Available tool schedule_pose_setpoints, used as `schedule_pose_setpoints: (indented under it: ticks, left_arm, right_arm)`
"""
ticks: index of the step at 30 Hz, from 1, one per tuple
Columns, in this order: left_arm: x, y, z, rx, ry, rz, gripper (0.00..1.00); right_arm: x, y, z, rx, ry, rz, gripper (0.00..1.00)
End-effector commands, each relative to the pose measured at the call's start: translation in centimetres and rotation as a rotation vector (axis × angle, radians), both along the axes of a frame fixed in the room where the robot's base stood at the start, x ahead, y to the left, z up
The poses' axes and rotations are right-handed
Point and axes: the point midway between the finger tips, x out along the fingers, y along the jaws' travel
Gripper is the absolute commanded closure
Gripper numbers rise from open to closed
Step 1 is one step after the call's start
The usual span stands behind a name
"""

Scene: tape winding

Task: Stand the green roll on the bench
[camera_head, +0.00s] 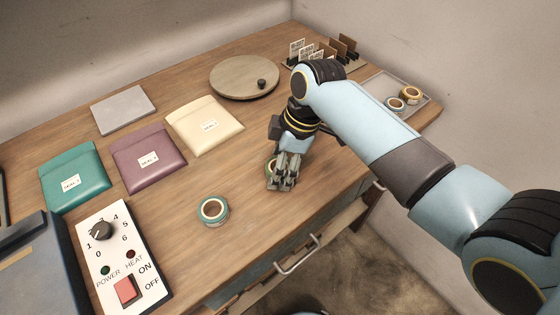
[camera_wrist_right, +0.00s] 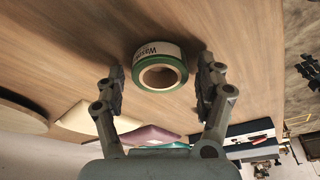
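A green roll (camera_wrist_right: 160,59) with a white printed label on its side lies on the bench (camera_head: 335,165) in the right wrist view. It appears to lie flat with its hole facing up. My right gripper (camera_wrist_right: 160,78) is open, with one finger on each side of the roll and small gaps between. In the head view, my right gripper (camera_head: 282,184) points down and hides most of this roll; a bit of its rim (camera_head: 269,166) shows. Another roll (camera_head: 213,211), teal-rimmed, lies flat to the left, nearer the front. My left gripper is not in view.
Teal (camera_head: 75,175), purple (camera_head: 148,158) and cream (camera_head: 204,125) pouches lie at the left and middle. A round turntable (camera_head: 245,77) is behind. A tray (camera_head: 422,106) with two rolls is at the right. A control panel (camera_head: 122,257) stands front left.

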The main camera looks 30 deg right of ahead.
Motion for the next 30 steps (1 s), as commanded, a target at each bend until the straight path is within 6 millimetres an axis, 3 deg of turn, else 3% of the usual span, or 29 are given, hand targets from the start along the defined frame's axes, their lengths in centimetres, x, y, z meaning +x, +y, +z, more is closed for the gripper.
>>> schedule_pose_setpoints:
  ticks: [11,24,30]
  left_arm:
    - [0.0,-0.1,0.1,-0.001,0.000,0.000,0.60]
    - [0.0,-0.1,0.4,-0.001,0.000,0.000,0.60]
    - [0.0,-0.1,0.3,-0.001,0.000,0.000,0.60]
  right_arm:
    - [0.0,-0.1,0.7,-0.001,-0.002,0.000,0.24]
    - [-1.2,-2.3,9.3,-0.003,-0.003,0.000,0.24]
    - [-1.4,-2.8,11.5,-0.001,-0.002,-0.001,0.24]
